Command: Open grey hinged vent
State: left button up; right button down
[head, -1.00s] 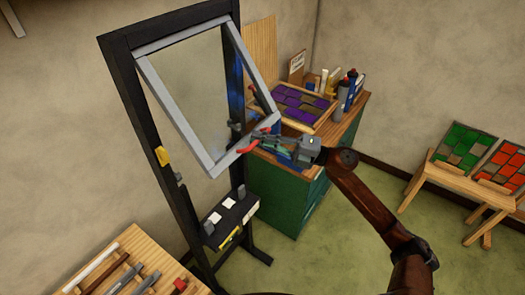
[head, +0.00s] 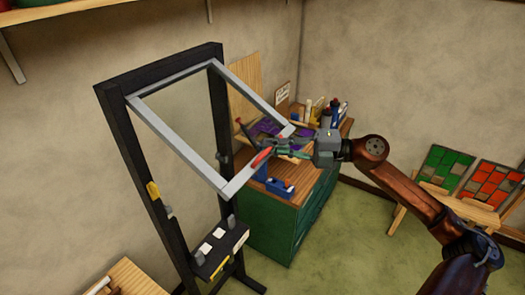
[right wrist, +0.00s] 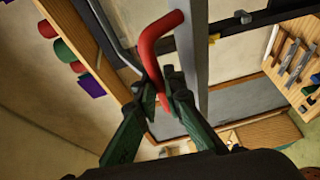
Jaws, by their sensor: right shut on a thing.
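The grey hinged vent (head: 175,140) hangs from the top of a black upright frame (head: 128,160) in the head view. It is tilted outward, with its lower edge swung well away from the frame. A red handle (head: 262,158) is on the vent's lower bar. My right gripper (head: 268,150) is at this handle. In the right wrist view the green fingers of my right gripper (right wrist: 165,92) are shut on the red handle (right wrist: 150,45), beside the grey bar. My left gripper is not in view.
A green cabinet (head: 268,222) with a wooden top, bottles and a purple glass panel stands behind the vent. A ledge with white pieces (head: 222,250) sits low on the frame. Green and red panels (head: 447,170) rest on a wooden stand at right. Green floor is open between.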

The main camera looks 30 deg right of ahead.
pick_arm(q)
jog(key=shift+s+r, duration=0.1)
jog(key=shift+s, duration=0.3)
pick_arm(e)
jog(key=shift+s+d+r, duration=0.1)
jog(key=shift+d+r, duration=0.1)
jog(key=shift+r, duration=0.6)
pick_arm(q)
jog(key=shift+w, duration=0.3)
pick_arm(e)
jog(key=c, duration=2.4)
grip_release()
jog(key=o, duration=0.4)
jog(key=shift+a+f, duration=0.15)
jog(key=shift+f, duration=0.05)
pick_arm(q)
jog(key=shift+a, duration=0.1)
